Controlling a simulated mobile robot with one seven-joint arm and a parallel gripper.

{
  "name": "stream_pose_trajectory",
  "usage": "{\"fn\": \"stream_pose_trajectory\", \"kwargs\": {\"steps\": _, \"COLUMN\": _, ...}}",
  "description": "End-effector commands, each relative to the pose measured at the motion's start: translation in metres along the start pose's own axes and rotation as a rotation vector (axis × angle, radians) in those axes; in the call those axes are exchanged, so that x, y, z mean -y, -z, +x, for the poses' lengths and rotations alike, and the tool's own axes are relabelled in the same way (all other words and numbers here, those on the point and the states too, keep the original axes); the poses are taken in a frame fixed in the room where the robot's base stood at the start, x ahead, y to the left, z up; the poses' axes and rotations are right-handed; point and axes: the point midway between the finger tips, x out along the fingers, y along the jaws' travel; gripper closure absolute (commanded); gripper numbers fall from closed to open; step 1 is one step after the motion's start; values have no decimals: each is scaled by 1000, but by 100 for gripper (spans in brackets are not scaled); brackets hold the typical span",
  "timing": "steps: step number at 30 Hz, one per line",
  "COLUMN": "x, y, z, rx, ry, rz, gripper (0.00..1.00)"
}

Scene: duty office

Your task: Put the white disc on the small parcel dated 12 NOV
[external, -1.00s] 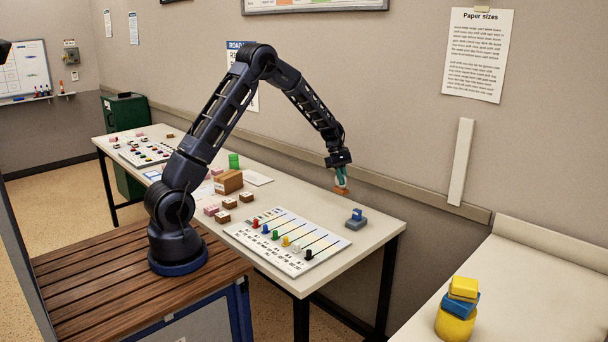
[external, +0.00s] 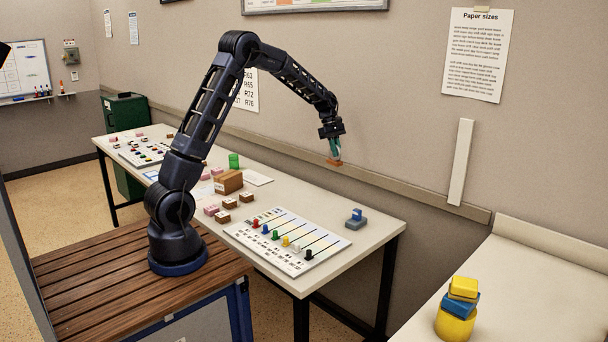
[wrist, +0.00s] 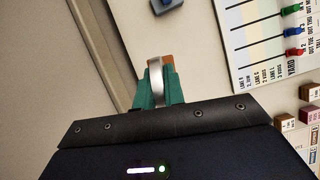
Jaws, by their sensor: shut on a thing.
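The lane board (external: 268,222) bears several coloured pieces. A blue-grey stamp-like object (external: 355,219) stands to its right. The wall runs close behind the table. The table's far right corner is clear.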

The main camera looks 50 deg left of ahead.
Motion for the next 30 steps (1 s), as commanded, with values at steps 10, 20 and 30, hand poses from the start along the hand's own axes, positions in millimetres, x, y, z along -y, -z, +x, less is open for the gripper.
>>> {"fn": "stream_pose_trajectory", "kwargs": {"steps": 10, "x": 44, "y": 126, "z": -75, "rx": -11, "ry": -18, "rz": -34, "gripper": 100}}
{"fn": "stream_pose_trajectory", "kwargs": {"steps": 20, "x": 115, "y": 233, "z": -142, "rx": -14, "ry": -30, "rz": -65, "gripper": 100}}
{"fn": "stream_pose_trajectory", "kwargs": {"steps": 30, "x": 211, "y": 324, "z": -203, "rx": -8, "ry": -41, "rz": -100, "gripper": 100}}
